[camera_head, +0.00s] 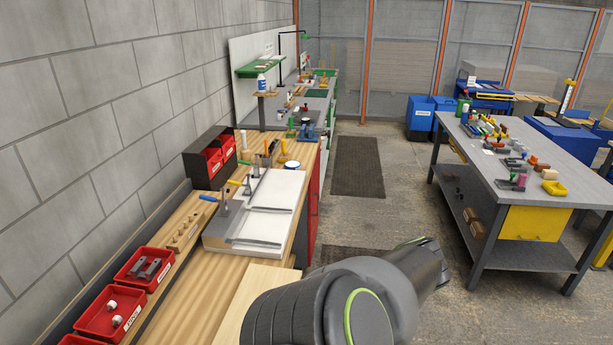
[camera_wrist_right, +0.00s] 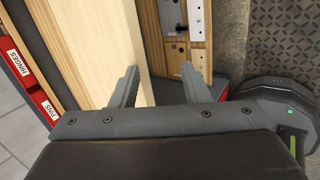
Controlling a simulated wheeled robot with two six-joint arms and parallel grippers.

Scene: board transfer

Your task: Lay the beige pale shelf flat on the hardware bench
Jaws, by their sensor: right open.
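The pale beige shelf (camera_head: 262,298) shows at the bottom of the head view, over the near end of the wooden bench (camera_head: 188,295); my arm hides its right part. In the right wrist view the shelf (camera_wrist_right: 92,45) runs from the top down to my right gripper (camera_wrist_right: 160,85). The gripper is open. Its left finger overlaps the shelf, and its right finger stands right of the shelf's light edge, with a gap. I cannot tell whether either finger touches. My left gripper is in neither view. No label marks which bench is the hardware bench.
Red bins (camera_head: 107,312) line the wall side of the wooden bench. A white panel on a grey block (camera_head: 262,205) and hand tools stand farther along. A grey-topped table (camera_head: 490,165) with many small items stands right. The floor aisle (camera_head: 385,215) between is clear.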

